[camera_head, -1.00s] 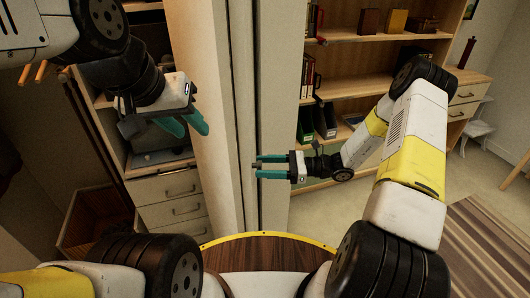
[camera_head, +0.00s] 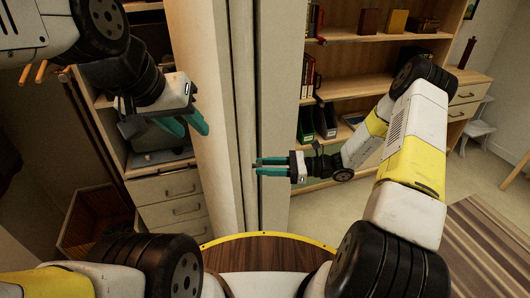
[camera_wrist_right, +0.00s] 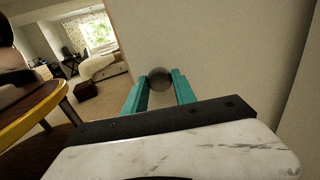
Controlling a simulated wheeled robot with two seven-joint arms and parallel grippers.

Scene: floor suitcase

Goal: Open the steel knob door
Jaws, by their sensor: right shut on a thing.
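The steel knob (camera_wrist_right: 159,79) is a round grey ball on the plain beige door (camera_wrist_right: 225,50) in the right wrist view. The teal fingers of my right gripper (camera_wrist_right: 158,90) are shut on it, one on each side. In the head view, my right gripper (camera_head: 258,166) reaches left to the upright pale door panel (camera_head: 280,80); I cannot make out the knob there. My left gripper (camera_head: 190,122) hangs at the upper left, its teal fingers apart with nothing between them.
A wooden bookshelf (camera_head: 375,42) with books and binders stands behind on the right. A drawer cabinet (camera_head: 170,188) stands at left. A striped rug (camera_head: 470,240) lies at lower right. In the wrist view, a bed (camera_wrist_right: 102,62) and brown ottoman (camera_wrist_right: 87,90) show beyond the door's left edge.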

